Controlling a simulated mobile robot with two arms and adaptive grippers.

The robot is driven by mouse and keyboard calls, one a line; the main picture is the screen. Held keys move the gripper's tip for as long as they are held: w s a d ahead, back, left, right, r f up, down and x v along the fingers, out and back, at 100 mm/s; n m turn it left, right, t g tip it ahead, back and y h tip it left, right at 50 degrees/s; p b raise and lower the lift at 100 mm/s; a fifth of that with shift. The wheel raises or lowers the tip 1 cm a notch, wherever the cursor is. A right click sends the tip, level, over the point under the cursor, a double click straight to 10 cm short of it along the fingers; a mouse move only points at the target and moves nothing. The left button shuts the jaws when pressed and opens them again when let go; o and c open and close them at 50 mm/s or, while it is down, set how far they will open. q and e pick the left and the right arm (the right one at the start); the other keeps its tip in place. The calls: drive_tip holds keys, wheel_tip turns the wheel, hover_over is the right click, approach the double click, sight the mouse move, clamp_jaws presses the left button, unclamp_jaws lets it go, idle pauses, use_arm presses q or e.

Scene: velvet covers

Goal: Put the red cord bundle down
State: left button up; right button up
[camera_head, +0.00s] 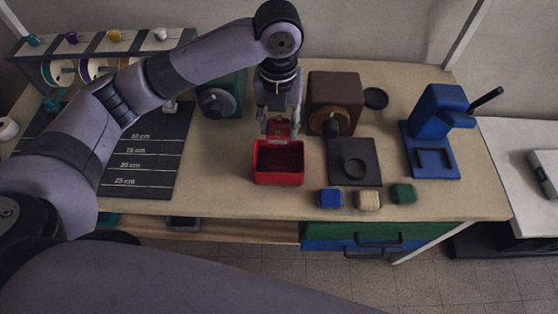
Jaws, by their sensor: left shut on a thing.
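My left gripper (280,122) reaches down from above near the middle of the table. It is shut on a small red thing, which looks like the red cord bundle (279,128). The bundle is at the back edge of an open red bin (278,178). I cannot tell whether it touches the bin. The part of the bin's inside that shows looks dark and empty. My right gripper is not in view.
A green device (222,97) and a brown device (333,98) flank the gripper. A black plate (367,174) and blue press (438,125) are to the right. Blue (330,198), beige (368,199) and green (403,193) blocks line the front. A measuring mat (150,160) lies left.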

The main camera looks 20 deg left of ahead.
sight(278, 126)
use_arm(q)
wheel_tip(278, 126, down, 10)
drive_tip(key=shift+f+p, duration=0.2)
drive_tip(key=shift+p, duration=0.1)
drive_tip(key=shift+f, duration=2.65)
drive_tip(key=shift+f, duration=0.1)
drive_tip(key=o, duration=0.9)
drive_tip(key=shift+o, duration=0.2)
drive_tip(key=shift+r, duration=0.35)
wheel_tip(278, 126, up, 12)
drive_tip(key=shift+f+b, duration=0.2)
drive_tip(key=shift+b, duration=0.3)
